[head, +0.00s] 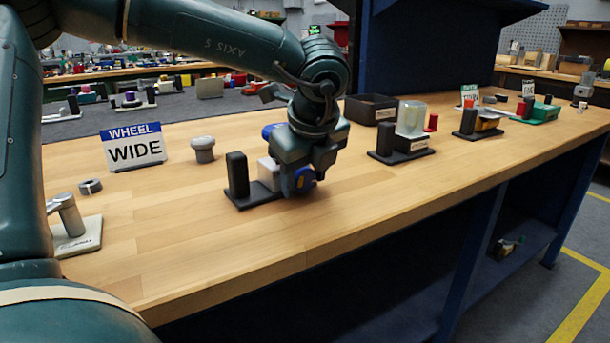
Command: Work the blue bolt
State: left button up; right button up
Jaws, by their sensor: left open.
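My left gripper (300,182) points down over the right end of a small fixture on the wooden bench. The fixture has a black base (250,198), a black upright post (237,174) and a pale block (267,172). A blue rounded part (305,178) shows low at my gripper. I cannot tell whether it is the blue bolt or part of the gripper. Another bit of blue (269,131) shows behind my wrist. The left jaws are open, but the wrist hides most of the space between them. My right gripper is out of view.
A "WHEEL WIDE" sign (134,147), a grey knob (203,149), a ring (90,187) and a lever on a pale plate (75,225) stand to the left. A black bin (371,108) and a fixture with a clear cup (411,120) stand to the right. The bench front is clear.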

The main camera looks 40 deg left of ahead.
pick_arm(q)
jog(key=c, duration=0.7)
jog(key=shift+w+r+g+y+p, duration=0.15)
jog(key=shift+g+y+p, duration=0.25)
jog(key=shift+g, duration=0.8)
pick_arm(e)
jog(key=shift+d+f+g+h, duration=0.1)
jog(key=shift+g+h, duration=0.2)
pick_arm(q)
jog(key=o, duration=0.7)
